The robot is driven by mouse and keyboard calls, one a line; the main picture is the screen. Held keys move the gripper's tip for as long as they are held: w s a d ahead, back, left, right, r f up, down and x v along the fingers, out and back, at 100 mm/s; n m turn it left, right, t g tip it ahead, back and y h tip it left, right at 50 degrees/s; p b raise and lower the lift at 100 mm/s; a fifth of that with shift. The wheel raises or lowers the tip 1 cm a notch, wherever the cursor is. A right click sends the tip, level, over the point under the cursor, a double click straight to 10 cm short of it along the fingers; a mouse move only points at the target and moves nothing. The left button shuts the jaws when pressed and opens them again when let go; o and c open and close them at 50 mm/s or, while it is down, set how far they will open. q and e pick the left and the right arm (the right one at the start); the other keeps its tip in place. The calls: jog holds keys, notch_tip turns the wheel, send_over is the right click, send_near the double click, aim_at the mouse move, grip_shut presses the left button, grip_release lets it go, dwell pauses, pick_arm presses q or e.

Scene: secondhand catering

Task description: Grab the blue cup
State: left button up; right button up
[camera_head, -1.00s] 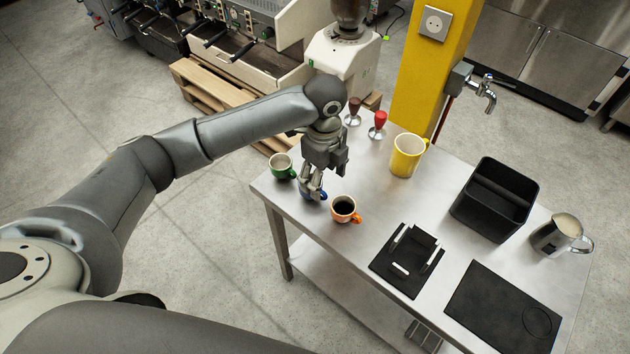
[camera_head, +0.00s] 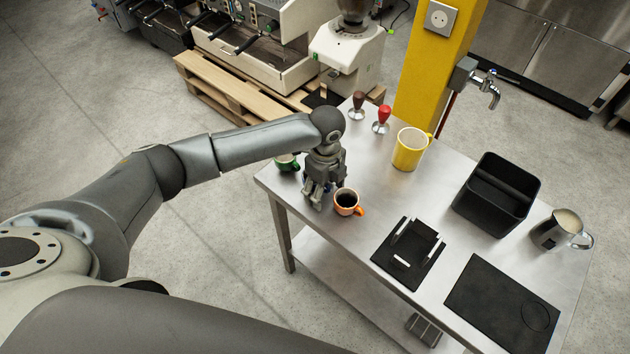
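The blue cup (camera_head: 328,187) is almost fully hidden behind my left gripper; only a little blue shows by the fingers. My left gripper (camera_head: 316,200) points down at the cup's place near the table's left end. Its fingers are at the cup, but I cannot tell whether they are closed on it. My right gripper is not in view. An orange cup (camera_head: 347,201) with dark liquid stands close to the right of my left gripper. A green cup (camera_head: 287,163), partly hidden by my arm, stands to its upper left.
The steel table (camera_head: 375,205) also holds a yellow mug (camera_head: 410,149), two tampers (camera_head: 381,120) (camera_head: 357,106), a black bin (camera_head: 496,194), a metal pitcher (camera_head: 561,231), a black stand (camera_head: 408,254) and a black mat (camera_head: 502,306). A yellow pillar (camera_head: 437,70) rises behind.

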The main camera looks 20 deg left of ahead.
pick_arm(q)
grip_shut()
dwell(0.4)
jog(key=shift+r, duration=0.15)
jog(key=shift+r, duration=4.85)
